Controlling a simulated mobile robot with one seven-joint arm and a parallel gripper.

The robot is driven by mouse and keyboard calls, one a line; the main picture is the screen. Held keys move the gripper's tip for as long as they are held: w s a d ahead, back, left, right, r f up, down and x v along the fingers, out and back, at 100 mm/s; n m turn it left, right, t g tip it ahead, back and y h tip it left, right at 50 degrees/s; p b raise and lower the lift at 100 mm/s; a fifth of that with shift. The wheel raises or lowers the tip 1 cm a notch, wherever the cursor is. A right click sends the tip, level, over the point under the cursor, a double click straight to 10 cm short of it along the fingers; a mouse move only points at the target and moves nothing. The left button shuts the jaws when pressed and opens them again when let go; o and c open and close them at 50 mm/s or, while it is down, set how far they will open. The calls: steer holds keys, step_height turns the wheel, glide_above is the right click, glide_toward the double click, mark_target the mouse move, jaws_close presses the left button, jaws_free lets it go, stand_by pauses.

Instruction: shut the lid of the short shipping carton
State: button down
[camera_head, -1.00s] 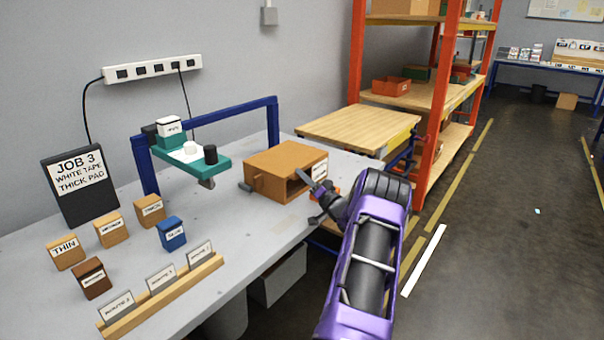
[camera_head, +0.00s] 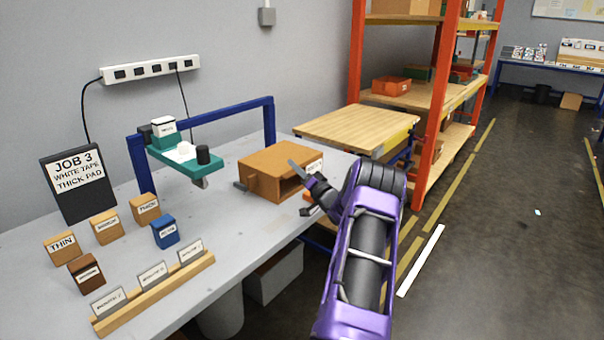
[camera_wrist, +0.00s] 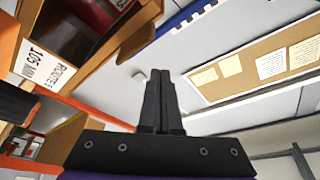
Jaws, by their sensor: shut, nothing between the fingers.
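The short shipping carton (camera_head: 272,158) is a brown box on the grey bench, with a dark opening in its front side. A white label is at its right end, partly hidden behind my gripper. In the wrist view the carton (camera_wrist: 125,45) fills the upper left, open, with a dark interior and a "ROUTE" label. I cannot tell for certain which panel is the lid. My gripper (camera_head: 292,163) is shut and empty, in front of the carton's opening in the head view. Its fingertips (camera_wrist: 160,74) also show in the wrist view. Contact with the carton cannot be told.
A teal plotter head (camera_head: 185,160) hangs on a blue frame (camera_head: 205,117) left of the carton. Small boxes and a card rack (camera_head: 155,292) stand on the near bench (camera_head: 222,240). A wooden-topped table (camera_head: 355,130) and orange shelving (camera_head: 440,100) stand behind, right.

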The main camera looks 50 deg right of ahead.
steer(key=d+v, duration=0.1)
steer(key=v, duration=0.8)
steer(key=shift+s+d+f, duration=0.25)
steer(key=shift+s+d, duration=0.2)
steer(key=shift+d, duration=0.15)
